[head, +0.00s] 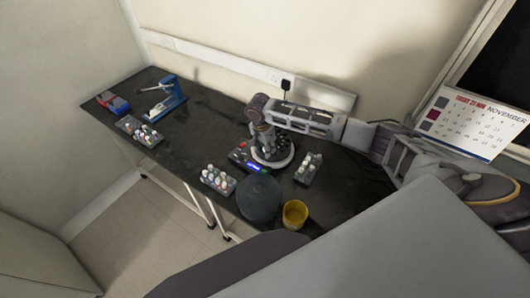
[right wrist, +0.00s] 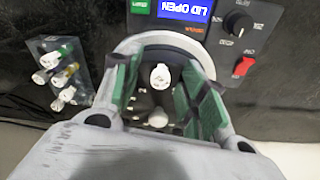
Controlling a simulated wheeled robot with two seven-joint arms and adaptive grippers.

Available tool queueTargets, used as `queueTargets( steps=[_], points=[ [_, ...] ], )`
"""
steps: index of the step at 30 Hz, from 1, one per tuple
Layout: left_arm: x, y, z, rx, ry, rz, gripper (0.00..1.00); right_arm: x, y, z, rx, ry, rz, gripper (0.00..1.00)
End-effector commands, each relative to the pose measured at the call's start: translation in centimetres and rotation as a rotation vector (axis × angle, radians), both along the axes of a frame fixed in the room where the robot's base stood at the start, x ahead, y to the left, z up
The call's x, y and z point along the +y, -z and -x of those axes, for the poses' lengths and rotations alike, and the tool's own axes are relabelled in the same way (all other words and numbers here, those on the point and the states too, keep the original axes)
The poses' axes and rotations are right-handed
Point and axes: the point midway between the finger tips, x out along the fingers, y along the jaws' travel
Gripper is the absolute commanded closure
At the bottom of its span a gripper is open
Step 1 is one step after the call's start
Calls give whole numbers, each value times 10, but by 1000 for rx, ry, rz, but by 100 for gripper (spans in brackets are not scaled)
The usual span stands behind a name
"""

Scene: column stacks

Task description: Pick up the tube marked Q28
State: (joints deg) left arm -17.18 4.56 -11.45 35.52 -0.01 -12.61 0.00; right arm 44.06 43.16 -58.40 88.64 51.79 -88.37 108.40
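My right gripper (head: 265,148) points down over the round centrifuge (head: 288,161), whose lid stands open. In the right wrist view the gripper (right wrist: 160,92) is open, with its green-padded fingers on either side of a white tube cap (right wrist: 160,76). I see a gap between the cap and each finger. More pale caps show lower down between the fingers, inside the centrifuge (right wrist: 140,42). No mark Q28 can be read on any tube, so I cannot tell which one it is. My left gripper is not in view.
The centrifuge panel (right wrist: 185,10) reads LID OPEN. Racks of capped tubes stand right (head: 308,168), front left (head: 217,180) and far left (head: 139,133). A yellow cup (head: 294,214) stands near the front edge. A blue device (head: 172,97) stands far left. Bare bench lies between.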

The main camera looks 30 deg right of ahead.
Motion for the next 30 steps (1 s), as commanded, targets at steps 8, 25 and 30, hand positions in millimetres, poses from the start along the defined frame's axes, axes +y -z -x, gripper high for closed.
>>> queueTargets(
  steps=[8,25,30],
  points=[
    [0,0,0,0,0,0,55,0,0,0,0,0,0,92],
    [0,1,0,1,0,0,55,1,-7,-1,-2,0,-2,93],
    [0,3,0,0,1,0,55,1,-24,-1,-2,0,-2,93]
  ],
)
